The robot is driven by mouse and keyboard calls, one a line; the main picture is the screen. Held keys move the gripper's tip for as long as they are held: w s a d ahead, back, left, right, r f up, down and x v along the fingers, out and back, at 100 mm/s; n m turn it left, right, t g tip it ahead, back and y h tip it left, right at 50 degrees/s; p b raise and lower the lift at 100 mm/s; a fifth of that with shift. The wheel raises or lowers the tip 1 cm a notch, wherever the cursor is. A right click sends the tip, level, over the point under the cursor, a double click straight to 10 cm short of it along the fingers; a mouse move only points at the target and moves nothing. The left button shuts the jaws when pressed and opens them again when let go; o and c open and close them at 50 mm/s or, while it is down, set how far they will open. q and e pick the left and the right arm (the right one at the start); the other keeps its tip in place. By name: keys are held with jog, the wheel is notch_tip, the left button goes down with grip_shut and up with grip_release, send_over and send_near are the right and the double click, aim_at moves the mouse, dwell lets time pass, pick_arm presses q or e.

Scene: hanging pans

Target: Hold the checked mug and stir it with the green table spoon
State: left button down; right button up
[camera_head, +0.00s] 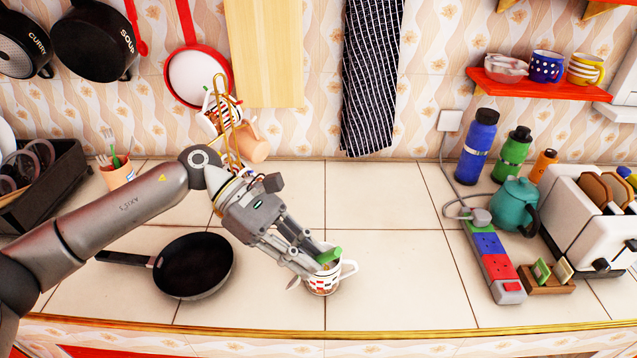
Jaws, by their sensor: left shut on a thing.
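The checked mug (322,284), white with red and dark checks, stands upright on the tiled counter near its front edge, with its handle to the right. The green table spoon (331,255) shows as a short green piece at the mug's opening; its lower part is hidden. My left gripper (318,264) reaches down from the upper left to the mug's rim and is shut on the green spoon there. The fingers partly cover the mug's opening. My right gripper is not in view.
A black frying pan (196,266) lies left of the mug. A mug tree (232,128) stands behind my left wrist. A power strip (493,262), teal teapot (514,206) and toaster (580,216) are at the right. The counter right of the mug is clear.

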pick_arm(q)
jog(key=w+d+r+n+t+h, duration=0.1)
jog(key=w+r+n+t+h, duration=0.1)
jog(key=w+h, duration=0.1)
jog(key=w+r+n+t+h+p, duration=0.1)
jog(key=w+r+n+t+h, duration=0.1)
jog(key=w, duration=0.4)
jog(key=shift+w+d+r+n+t+h, duration=0.15)
jog(key=shift+d+r+n+t+h, duration=0.25)
jog(key=shift+r+n+t, duration=0.25)
